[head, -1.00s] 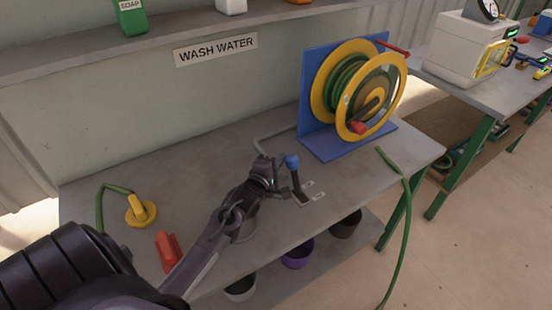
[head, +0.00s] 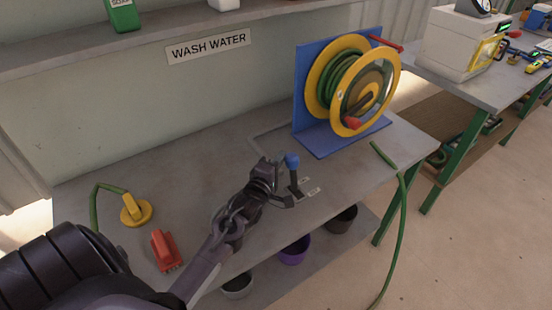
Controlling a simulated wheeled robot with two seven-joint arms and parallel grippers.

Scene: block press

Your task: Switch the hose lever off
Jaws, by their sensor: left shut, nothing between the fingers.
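The hose lever has a blue knob (head: 291,160) on a black stem. It stands on a small dark base on the workbench (head: 160,180), with two small labels (head: 308,186) to its right, too small to read. The lever leans slightly left in the picture. My left gripper (head: 284,196) is shut and empty, low beside the lever on its left and front side. I cannot tell whether a finger touches the stem. My right gripper is not in view.
A hose reel (head: 323,100) on a blue stand is at the back right, with a green hose (head: 402,215) hanging off the bench. A yellow round fitting (head: 136,209) and a red block (head: 164,250) lie at the left. Bowls (head: 293,250) are on the shelf below.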

